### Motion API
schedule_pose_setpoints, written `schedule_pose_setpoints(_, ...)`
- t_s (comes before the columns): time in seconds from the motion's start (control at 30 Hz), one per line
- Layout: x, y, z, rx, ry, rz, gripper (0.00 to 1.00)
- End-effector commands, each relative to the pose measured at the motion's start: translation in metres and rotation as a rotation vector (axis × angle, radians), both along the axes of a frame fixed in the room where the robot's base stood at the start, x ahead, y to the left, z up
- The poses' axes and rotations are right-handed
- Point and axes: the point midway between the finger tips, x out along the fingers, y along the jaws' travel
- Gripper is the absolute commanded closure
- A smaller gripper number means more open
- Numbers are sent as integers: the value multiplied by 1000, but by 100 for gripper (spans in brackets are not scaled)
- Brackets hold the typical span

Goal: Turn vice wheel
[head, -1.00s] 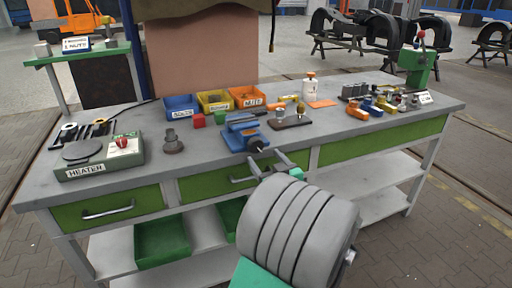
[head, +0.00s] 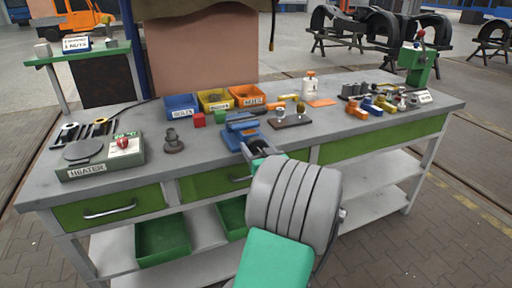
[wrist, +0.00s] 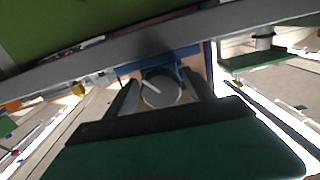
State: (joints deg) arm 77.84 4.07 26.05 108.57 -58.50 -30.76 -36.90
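The blue vice (head: 239,129) stands at the front edge of the bench. Its round grey wheel (wrist: 161,91), with a pale bar across its face, shows in the middle of the wrist view. My gripper (head: 258,148) is right in front of the vice and hides the wheel in the head view. In the wrist view my gripper (wrist: 163,88) has its fingers apart, one on each side of the wheel. I cannot tell whether they touch it.
A heater (head: 100,157) and a grey stepped part (head: 173,142) stand left of the vice. Blue, yellow and orange bins (head: 247,104) are behind it. A dark tray (head: 290,123) lies to its right. Green drawers (head: 108,207) are below the bench top (head: 215,163).

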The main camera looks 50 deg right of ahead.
Motion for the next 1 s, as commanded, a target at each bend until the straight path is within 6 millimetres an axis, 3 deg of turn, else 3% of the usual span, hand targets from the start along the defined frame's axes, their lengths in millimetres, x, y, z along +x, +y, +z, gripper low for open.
schedule_pose_setpoints(0.63,0,0,0,0,0,0,92)
schedule_pose_setpoints(1.0,-1,-1,-9,-140,79,0,93)
